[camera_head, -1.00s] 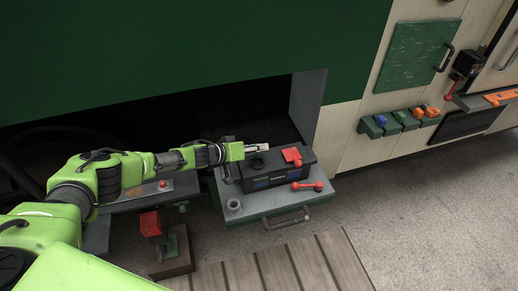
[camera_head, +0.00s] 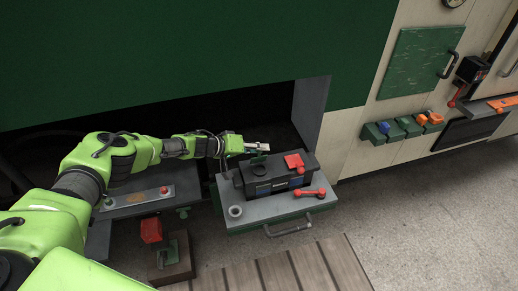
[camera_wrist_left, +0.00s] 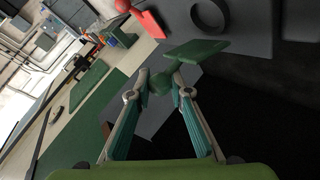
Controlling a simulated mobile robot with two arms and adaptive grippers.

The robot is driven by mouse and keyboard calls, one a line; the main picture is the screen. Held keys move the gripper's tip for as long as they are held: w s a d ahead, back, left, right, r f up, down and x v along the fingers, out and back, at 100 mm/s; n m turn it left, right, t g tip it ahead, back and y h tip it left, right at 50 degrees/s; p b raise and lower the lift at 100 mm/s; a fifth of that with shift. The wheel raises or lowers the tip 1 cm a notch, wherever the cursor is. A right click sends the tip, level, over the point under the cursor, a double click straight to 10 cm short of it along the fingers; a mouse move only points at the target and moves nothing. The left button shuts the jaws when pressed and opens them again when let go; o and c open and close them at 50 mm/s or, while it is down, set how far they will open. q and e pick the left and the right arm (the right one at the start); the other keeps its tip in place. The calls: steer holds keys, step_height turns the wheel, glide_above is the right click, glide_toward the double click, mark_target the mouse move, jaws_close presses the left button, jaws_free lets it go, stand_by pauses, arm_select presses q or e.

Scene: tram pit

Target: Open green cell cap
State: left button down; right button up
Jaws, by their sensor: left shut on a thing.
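The dark battery box (camera_head: 283,182) sits on a pulled-out grey tray (camera_head: 262,209). The green cell cap (camera_head: 259,160) is at its left end, just below my left gripper (camera_head: 262,147). In the left wrist view, the green cap (camera_wrist_left: 197,50) is a flat plate with a rounded knob, and the fingers of my left gripper (camera_wrist_left: 160,80) are shut on the knob. The plate is tilted, and a dark round opening (camera_wrist_left: 208,14) shows beyond it, apart from the cap. A red cap (camera_head: 294,162) stands on the battery's right part. My right gripper is not in view.
A red-ended lever (camera_head: 309,192) and a grey ring (camera_head: 236,211) lie on the tray. A red-topped post (camera_head: 151,230) stands at front left. The green body panel (camera_head: 180,60) overhangs the dark recess. Open floor (camera_head: 430,220) lies right.

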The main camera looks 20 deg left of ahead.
arm_select(q)
steer(key=c, duration=1.8)
jaws_free()
steer(key=v, duration=1.2)
steer(key=shift+d, duration=0.15)
